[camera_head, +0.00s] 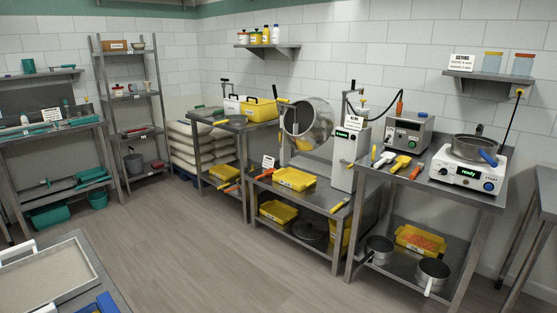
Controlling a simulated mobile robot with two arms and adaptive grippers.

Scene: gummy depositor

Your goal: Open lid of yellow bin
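A yellow bin (259,110) stands on the steel table at the far back, beside a white bin (232,105). It is small in the picture, and I cannot tell how its lid sits. Yellow trays (294,179) also stand on the steel tables and their lower shelves. Neither of my grippers shows in the head view.
Steel tables run along the right wall, with a steel drum (308,124) and a hot plate (468,173) with a pan. A tray (46,279) lies on a table at the near left. The wooden floor (210,245) between is clear.

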